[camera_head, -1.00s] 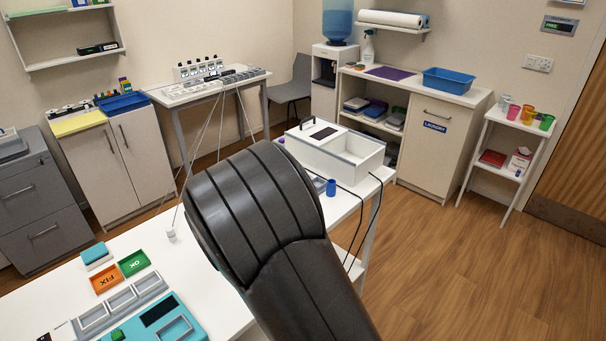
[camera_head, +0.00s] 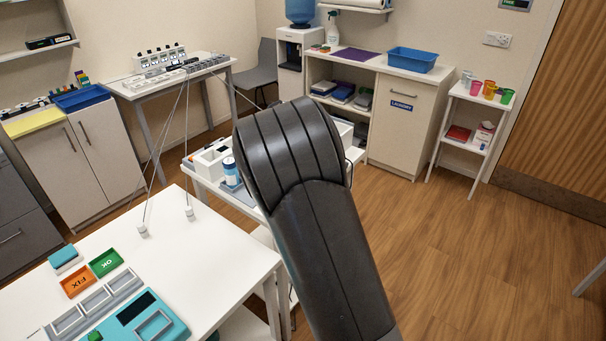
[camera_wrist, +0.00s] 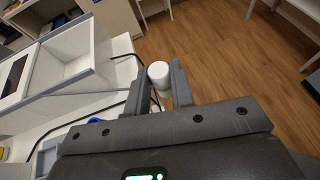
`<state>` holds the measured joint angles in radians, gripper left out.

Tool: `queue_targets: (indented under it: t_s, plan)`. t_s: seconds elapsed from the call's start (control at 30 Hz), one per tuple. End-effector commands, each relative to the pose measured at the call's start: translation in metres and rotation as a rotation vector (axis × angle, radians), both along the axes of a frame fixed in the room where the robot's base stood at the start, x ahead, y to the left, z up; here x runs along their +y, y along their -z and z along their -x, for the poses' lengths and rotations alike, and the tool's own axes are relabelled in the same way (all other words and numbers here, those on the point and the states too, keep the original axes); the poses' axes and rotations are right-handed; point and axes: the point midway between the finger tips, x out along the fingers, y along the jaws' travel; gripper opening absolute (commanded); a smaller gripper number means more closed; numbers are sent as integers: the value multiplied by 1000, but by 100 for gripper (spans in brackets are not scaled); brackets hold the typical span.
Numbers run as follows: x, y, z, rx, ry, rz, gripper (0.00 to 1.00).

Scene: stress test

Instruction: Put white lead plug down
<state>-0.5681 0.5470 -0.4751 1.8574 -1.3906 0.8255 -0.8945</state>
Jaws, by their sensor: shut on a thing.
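My gripper (camera_wrist: 160,84) is shut on a white lead plug (camera_wrist: 159,72), a short white cylinder between the two grey fingers in the wrist view. A thin dark lead shows just below it. The plug is held above the floor side of a white table edge; its height cannot be told. In the head view my dark arm hides the gripper and the held plug. Two other white plugs (camera_head: 143,231) (camera_head: 189,212) stand on the near white table (camera_head: 215,262), with thin leads rising to the panel (camera_head: 165,65) on the back bench.
A white open box (camera_wrist: 62,55) stands on the side table, with black cables beside it. A blue-and-white container (camera_head: 231,172) is near it. Wooden floor lies open at right.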

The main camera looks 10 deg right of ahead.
Motion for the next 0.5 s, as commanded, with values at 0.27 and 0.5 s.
queue_targets:
  t_s: [0.27, 0.5]
  plan:
    - [51, 35, -29, 1, -2, 2, 0]
    - [63, 46, -37, -1, -1, 1, 0]
